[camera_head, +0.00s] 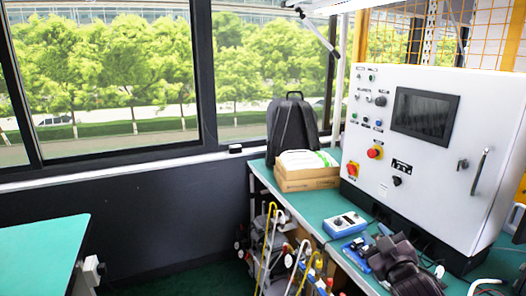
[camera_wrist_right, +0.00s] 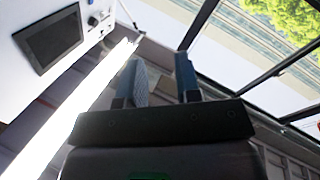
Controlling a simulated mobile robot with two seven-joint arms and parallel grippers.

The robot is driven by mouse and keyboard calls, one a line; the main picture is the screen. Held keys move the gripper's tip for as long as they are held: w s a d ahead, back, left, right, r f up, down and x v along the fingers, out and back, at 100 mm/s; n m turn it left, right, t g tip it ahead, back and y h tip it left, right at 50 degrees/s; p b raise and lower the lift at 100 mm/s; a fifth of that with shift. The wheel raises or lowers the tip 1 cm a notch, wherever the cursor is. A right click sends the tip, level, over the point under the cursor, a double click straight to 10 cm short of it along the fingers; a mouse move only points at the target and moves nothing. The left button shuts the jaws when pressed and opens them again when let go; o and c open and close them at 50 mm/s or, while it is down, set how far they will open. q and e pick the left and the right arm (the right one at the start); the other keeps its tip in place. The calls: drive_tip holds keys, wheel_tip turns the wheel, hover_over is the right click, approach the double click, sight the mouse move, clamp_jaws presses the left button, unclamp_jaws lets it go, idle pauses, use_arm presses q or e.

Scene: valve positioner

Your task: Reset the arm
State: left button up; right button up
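My right gripper (camera_head: 366,244) is in the lower right of the head view, over the green bench beside the control cabinet. Its dark wrist comes in from the bottom edge. In the right wrist view, the two blue-grey fingers of the right gripper (camera_wrist_right: 163,78) stand apart with nothing between them. A small blue and white box (camera_head: 346,224) with dark knobs sits on the bench just left of the fingers, apparently apart from them. My left gripper is in neither view.
A white control cabinet (camera_head: 425,150) with a dark screen (camera_head: 425,115) stands close behind my right gripper. A cardboard box (camera_head: 306,178) and a black backpack (camera_head: 292,127) are farther back on the bench. Tools hang along the bench's left side. Another green table (camera_head: 40,255) is at left.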

drive_tip(key=s+f+m+g+h, duration=0.1)
drive_tip(key=s+f+m+g, duration=0.5)
drive_tip(key=s+f, duration=2.3)
drive_tip(key=s+g, duration=0.1)
drive_tip(key=s, duration=0.2)
drive_tip(key=shift+d+h, duration=0.4)
